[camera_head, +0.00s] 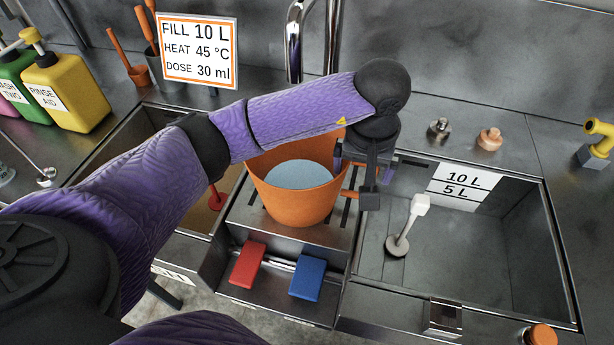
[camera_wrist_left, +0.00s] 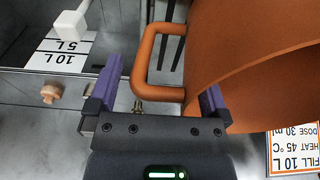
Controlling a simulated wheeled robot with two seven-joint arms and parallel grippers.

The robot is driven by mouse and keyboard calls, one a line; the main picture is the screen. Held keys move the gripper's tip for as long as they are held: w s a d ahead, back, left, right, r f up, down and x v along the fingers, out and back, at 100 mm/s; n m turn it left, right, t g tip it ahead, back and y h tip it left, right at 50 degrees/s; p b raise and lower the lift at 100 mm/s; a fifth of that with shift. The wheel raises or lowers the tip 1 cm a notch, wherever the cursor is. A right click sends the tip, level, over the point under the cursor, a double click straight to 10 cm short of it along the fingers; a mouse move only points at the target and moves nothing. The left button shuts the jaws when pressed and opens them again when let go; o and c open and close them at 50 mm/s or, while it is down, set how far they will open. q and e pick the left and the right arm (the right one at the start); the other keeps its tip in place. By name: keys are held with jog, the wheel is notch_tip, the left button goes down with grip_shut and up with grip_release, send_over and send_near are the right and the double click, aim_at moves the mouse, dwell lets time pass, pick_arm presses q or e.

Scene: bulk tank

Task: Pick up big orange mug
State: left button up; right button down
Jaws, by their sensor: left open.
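The big orange mug (camera_head: 285,200) stands upright on the slotted rack between two sinks, with a pale blue surface inside. Its handle points right in the head view, partly hidden by my left gripper (camera_head: 368,182). In the left wrist view the mug wall (camera_wrist_left: 245,65) fills the right side. The orange handle (camera_wrist_left: 143,62) lies between the two purple fingers of my left gripper (camera_wrist_left: 160,88), which are open with a gap on the left side of the handle. The right finger is close to the mug wall; whether it touches I cannot tell. My right gripper is out of view.
The steel sink (camera_head: 500,250) on the right holds a white-handled tool. A red sponge (camera_head: 248,265) and a blue sponge (camera_head: 307,279) sit in front of the rack. A tap (camera_head: 294,40) rises behind. Bottles (camera_head: 68,92) and a sign (camera_head: 198,50) stand back left.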

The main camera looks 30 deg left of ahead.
pick_arm(q)
jog(key=shift+w+a+f, duration=0.1)
jog(key=shift+f, duration=0.65)
jog(key=shift+c, duration=0.3)
jog(key=shift+r, duration=0.1)
grip_shut()
